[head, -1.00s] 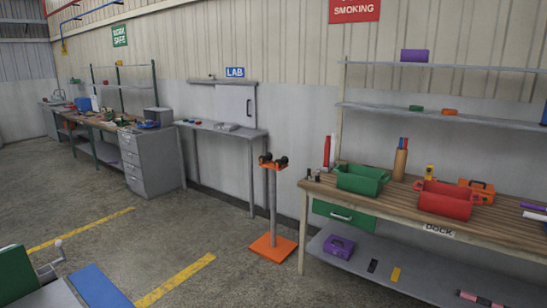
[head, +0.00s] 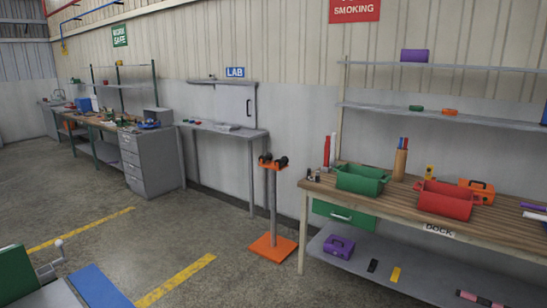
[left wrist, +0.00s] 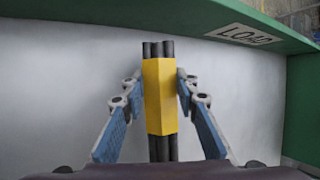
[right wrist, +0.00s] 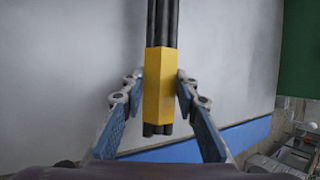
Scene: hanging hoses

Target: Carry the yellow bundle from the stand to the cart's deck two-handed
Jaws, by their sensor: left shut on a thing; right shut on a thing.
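The yellow bundle shows in the left wrist view (left wrist: 159,95) as black rods with a yellow sleeve around them. Its other sleeved end shows in the right wrist view (right wrist: 159,88). My left gripper (left wrist: 160,82) is shut on one yellow sleeve, and my right gripper (right wrist: 160,82) is shut on the other. Behind the bundle is the cart's pale grey deck (left wrist: 60,90); I cannot tell whether the bundle touches it. The orange stand (head: 272,205) is upright with an empty top with black holders. Neither gripper nor the bundle shows in the head view.
The cart has a green wall (left wrist: 285,100) marked LOAD and a blue edge strip (right wrist: 195,148). A wooden workbench (head: 400,205) with a green bin (head: 362,180) and a red bin (head: 444,200) stands at the right. The floor between cart and stand is clear.

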